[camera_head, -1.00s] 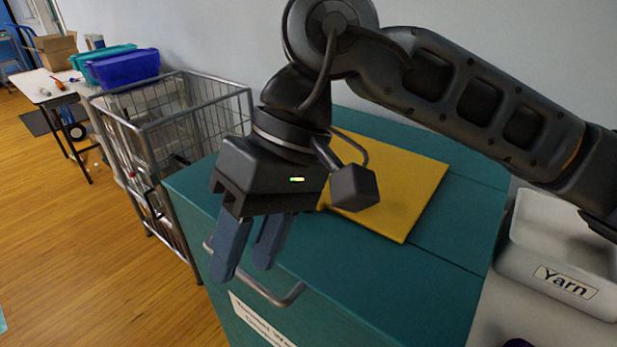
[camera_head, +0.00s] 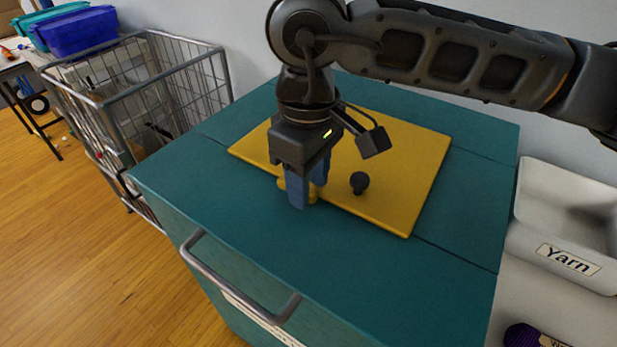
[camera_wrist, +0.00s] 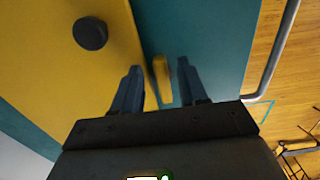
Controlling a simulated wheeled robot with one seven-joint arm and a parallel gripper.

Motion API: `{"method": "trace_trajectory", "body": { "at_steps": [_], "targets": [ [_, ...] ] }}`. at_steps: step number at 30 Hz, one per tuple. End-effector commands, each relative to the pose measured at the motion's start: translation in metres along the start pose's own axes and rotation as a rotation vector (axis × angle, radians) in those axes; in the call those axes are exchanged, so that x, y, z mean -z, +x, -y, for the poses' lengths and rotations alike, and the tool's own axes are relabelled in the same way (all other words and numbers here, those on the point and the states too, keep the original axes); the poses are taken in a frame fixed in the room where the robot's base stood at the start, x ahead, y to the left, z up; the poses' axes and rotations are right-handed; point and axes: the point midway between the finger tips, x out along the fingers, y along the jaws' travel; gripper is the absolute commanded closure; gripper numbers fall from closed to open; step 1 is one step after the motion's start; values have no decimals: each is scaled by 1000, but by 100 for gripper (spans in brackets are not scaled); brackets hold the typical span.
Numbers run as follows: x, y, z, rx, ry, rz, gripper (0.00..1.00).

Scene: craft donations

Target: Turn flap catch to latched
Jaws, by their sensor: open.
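The flap catch is a small yellow bar (camera_wrist: 161,78) on the teal top beside the edge of the yellow flap (camera_head: 395,150). In the wrist view it lies between my two fingers, roughly lengthwise along the flap's edge, with a gap visible on each side. In the head view the fingers mostly hide it, and only yellow bits show beside them. My gripper (camera_head: 309,194) points down at the catch, open, with blue fingers. The gripper also shows in the wrist view (camera_wrist: 158,68). A dark round knob (camera_head: 359,182) stands on the flap, right of the gripper.
The teal cabinet (camera_head: 215,215) has a grey bar handle (camera_head: 235,283) at its front. A wire cart (camera_head: 165,110) stands at left. A white bin labelled Yarn (camera_head: 565,225) is at right. The teal top left of the gripper is clear.

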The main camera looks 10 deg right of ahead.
Motion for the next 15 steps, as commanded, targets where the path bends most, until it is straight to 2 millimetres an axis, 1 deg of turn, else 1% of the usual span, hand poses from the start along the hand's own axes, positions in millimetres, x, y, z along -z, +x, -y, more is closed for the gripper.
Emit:
{"method": "trace_trajectory", "body": {
  "at_steps": [3,11,15],
  "targets": [
    [0,6,0,1,0,1,57],
    [0,8,0,0,0,0,57],
    [0,8,0,0,0,0,70]
  ]
}}
